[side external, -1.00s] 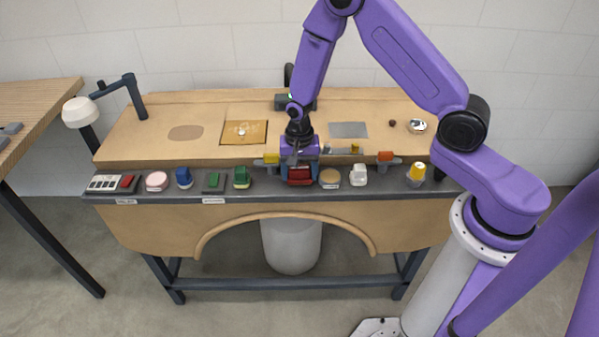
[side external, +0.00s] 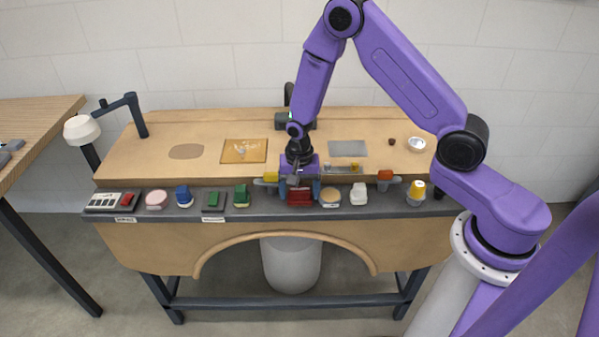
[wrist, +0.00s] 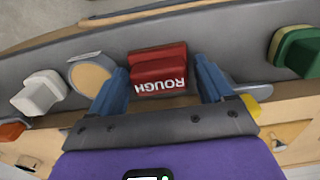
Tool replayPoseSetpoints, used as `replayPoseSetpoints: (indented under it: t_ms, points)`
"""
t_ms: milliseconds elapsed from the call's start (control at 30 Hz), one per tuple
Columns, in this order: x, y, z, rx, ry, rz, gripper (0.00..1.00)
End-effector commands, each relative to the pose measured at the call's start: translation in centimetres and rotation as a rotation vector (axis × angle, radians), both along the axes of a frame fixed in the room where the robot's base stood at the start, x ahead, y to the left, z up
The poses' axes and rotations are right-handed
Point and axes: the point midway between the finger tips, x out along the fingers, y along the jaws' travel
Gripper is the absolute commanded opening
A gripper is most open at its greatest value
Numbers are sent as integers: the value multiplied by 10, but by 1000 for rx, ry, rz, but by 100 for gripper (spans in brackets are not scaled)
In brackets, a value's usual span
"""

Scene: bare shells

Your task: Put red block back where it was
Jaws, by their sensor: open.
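A red block (side external: 299,197) sits on the dark strip along the bench's front edge. In the wrist view the red block (wrist: 158,68) has the white word ROUGH on it, upside down in the picture. My gripper (side external: 299,186) is low over the strip at the block. In the wrist view my gripper (wrist: 161,78) is open, with one blue finger on each side of the block. Small gaps show between the fingers and the block. The block's underside is hidden.
A round tan piece (side external: 330,196) and a white block (side external: 358,193) stand to the right of the red block, a green block (side external: 241,195) to its left. A tray (side external: 109,201) at far left holds a smaller red piece (side external: 128,199). The bench top (side external: 200,128) has free room.

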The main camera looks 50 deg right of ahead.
Motion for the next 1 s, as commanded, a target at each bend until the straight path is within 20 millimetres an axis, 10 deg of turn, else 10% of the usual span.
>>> replayPoseSetpoints:
  t_ms: [600,1000]
  points:
    - [0,0,95,1,-4,0,80]
    - [-1,0,114,0,1,6,80]
